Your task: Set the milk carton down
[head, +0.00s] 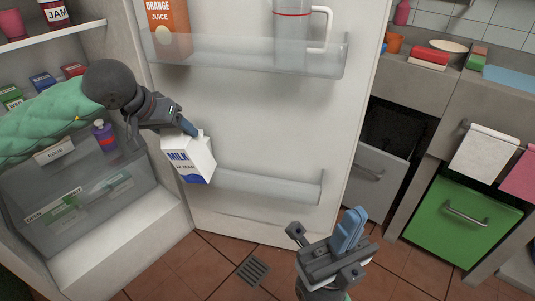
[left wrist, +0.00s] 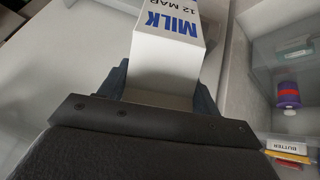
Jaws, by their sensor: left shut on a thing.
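The milk carton (head: 190,160) is white with blue lettering. My left gripper (head: 192,131) is shut on its top end, and the carton hangs slightly tilted in front of the open fridge door, near the left end of the lower door shelf (head: 265,188). Whether its base touches anything cannot be told. In the left wrist view the carton (left wrist: 168,55) sits between both fingers (left wrist: 160,85). My right gripper (head: 349,230) is low in front of the door, its blue fingers close together and empty.
The upper door shelf (head: 245,55) holds an orange juice carton (head: 167,28) and a clear jug (head: 291,35). An open grey drawer (head: 378,175) stands right of the door.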

